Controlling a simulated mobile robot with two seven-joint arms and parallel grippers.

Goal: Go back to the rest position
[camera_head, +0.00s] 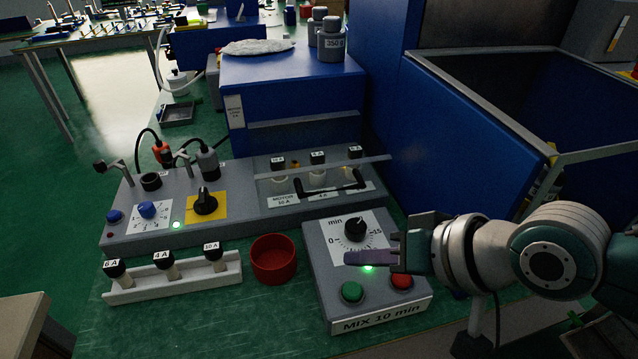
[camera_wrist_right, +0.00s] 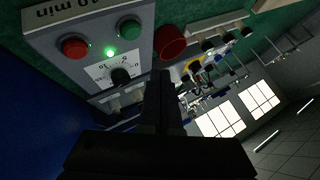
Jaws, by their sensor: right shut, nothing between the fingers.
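My right gripper (camera_head: 352,258) comes in from the right in the head view. Its fingers are shut with nothing between them, over the grey timer box (camera_head: 318,262) labelled "MIX 10 min". The fingertips are just below the black dial (camera_head: 355,229), near a lit green lamp (camera_head: 368,269); I cannot tell whether they touch the box. A green button (camera_head: 352,292) and a red button (camera_head: 402,281) sit in front. The right wrist view shows the shut fingers (camera_wrist_right: 163,85) beside the box (camera_wrist_right: 60,38) and its dial (camera_wrist_right: 121,76). My left gripper is not in view.
A red cup (camera_head: 273,262) and a white rack (camera_head: 175,281) of labelled fuses stand left of the timer box. Behind them is a grey control panel (camera_head: 240,211) with a black handle. A large blue machine (camera_head: 450,140) stands behind my right arm.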

